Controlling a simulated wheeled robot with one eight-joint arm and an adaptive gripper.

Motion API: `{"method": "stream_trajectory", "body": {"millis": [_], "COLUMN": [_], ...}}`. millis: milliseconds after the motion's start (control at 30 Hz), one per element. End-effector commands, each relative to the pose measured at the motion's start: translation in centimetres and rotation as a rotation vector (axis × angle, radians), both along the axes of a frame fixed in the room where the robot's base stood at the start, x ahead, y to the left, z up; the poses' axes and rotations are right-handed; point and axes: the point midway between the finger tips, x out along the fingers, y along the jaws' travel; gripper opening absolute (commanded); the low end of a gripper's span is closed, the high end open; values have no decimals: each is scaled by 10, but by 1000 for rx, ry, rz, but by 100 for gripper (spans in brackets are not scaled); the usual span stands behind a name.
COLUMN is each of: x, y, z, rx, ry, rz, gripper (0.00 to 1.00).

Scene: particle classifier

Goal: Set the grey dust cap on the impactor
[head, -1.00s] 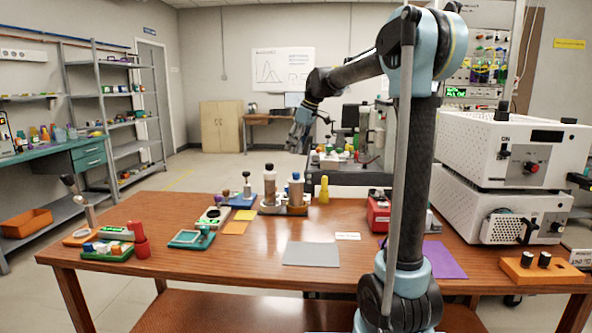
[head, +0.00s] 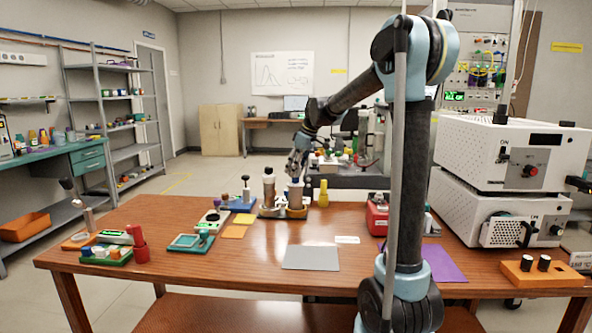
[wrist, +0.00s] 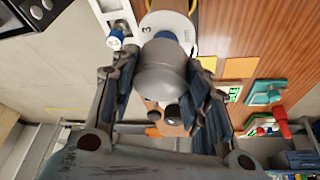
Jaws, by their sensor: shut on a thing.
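My gripper (wrist: 163,88) is shut on a grey, rounded cap-like piece (wrist: 165,72), which fills the space between its fingers in the wrist view. A blue part (wrist: 166,36) and a pale disc marked 3 (wrist: 150,24) show just beyond it.
A yellow bottle (head: 323,192) stands close right of the stand. A red box (head: 377,215) is further right. The front middle of the table, around a grey mat (head: 311,257), is clear.

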Motion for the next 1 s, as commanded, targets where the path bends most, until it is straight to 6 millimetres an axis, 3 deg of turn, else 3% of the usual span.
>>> {"method": "stream_trajectory", "body": {"millis": [567,600,667,1000], "x": [0,0,0,0], "y": [0,0,0,0], "z": [-11,-11,-11,-11], "rx": [0,0,0,0], "ry": [0,0,0,0], "rz": [0,0,0,0], "gripper": [26,49,63,63]}}
